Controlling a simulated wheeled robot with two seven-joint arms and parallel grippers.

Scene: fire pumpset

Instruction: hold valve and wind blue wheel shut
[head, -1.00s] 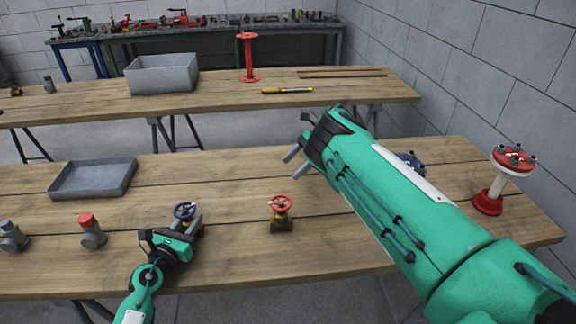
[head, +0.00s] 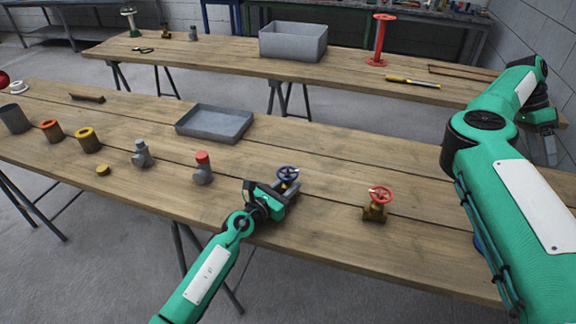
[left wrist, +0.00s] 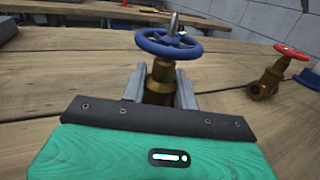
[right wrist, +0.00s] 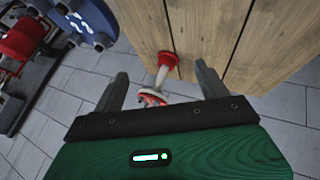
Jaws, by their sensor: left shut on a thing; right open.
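The brass valve with the blue wheel (head: 288,174) stands upright on the near table. In the left wrist view its blue wheel (left wrist: 169,43) sits above the brass body (left wrist: 160,82). My left gripper (head: 280,194) is shut on that body, one finger on each side, below the wheel. My right gripper (head: 546,140) is raised at the far right of the head view, away from the valve. In the right wrist view its fingers (right wrist: 160,92) are apart with nothing between them. A second brass valve with a red wheel (head: 378,200) stands to the right of the blue one.
A shallow grey tray (head: 215,124), a red-capped fitting (head: 203,170) and a grey fitting (head: 142,154) stand left of the valves. A red and white flanged pipe (right wrist: 160,80) shows below my right gripper. The wood between both valves is clear.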

